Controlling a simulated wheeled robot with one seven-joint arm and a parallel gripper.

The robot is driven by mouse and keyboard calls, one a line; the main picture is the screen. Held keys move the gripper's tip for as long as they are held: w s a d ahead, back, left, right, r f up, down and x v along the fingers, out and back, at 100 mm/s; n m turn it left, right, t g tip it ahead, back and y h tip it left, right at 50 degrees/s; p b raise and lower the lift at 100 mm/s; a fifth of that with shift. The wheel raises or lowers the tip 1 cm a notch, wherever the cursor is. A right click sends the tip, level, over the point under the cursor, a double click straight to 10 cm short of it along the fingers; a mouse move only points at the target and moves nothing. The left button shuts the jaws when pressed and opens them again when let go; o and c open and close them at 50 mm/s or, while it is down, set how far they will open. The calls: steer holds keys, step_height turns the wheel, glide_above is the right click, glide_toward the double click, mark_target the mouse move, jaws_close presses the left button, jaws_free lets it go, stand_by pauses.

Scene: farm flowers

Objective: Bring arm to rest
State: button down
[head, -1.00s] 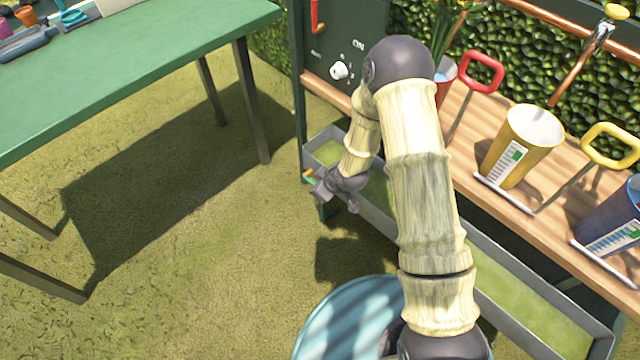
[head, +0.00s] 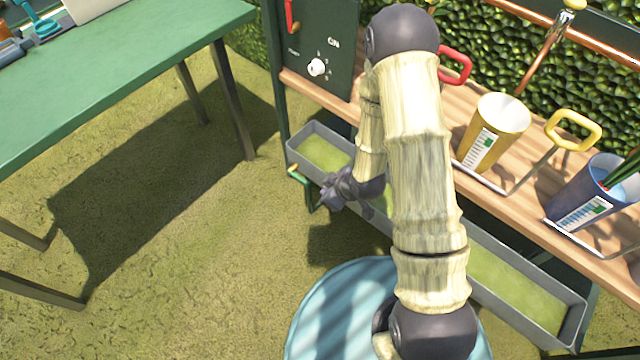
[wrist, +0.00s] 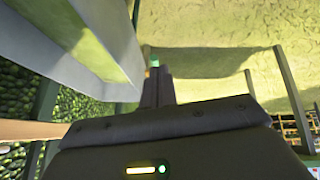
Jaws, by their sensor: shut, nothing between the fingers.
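My arm stands in the middle of the head view, bent at the elbow, with its forearm hanging down. My gripper (head: 328,198) is at its lower end, beside the left end of the long grey trough (head: 400,226). In the wrist view my gripper (wrist: 157,82) shows its dark fingers together with nothing between them. A grey trough wall (wrist: 90,40) runs close by on the left of the wrist view. I cannot tell if the gripper touches the trough.
The wooden bench (head: 530,185) at right carries a yellow bucket (head: 495,130) and a blue bucket (head: 595,195) in handled holders. A panel with a white knob (head: 317,67) stands behind. A green table (head: 110,90) is at left. Grass between them is clear.

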steer(key=shift+w, duration=0.1)
stand_by(0.4)
steer(key=d+r+m+h, duration=0.3)
steer(key=d+r+m, duration=0.3)
steer(key=d+r, duration=0.45)
steer(key=s+d+r+m+g+h, duration=0.25)
steer(key=s+r+m, duration=0.35)
steer(key=s+r, duration=0.5)
step_height(320, 180, up, 30)
steer(key=w+p, duration=0.2)
steer(key=p, duration=2.6)
steer(key=shift+d+y, duration=0.3)
steer(key=shift+y, duration=0.15)
steer(key=shift+f+t, duration=0.15)
steer(key=shift+t, duration=0.1)
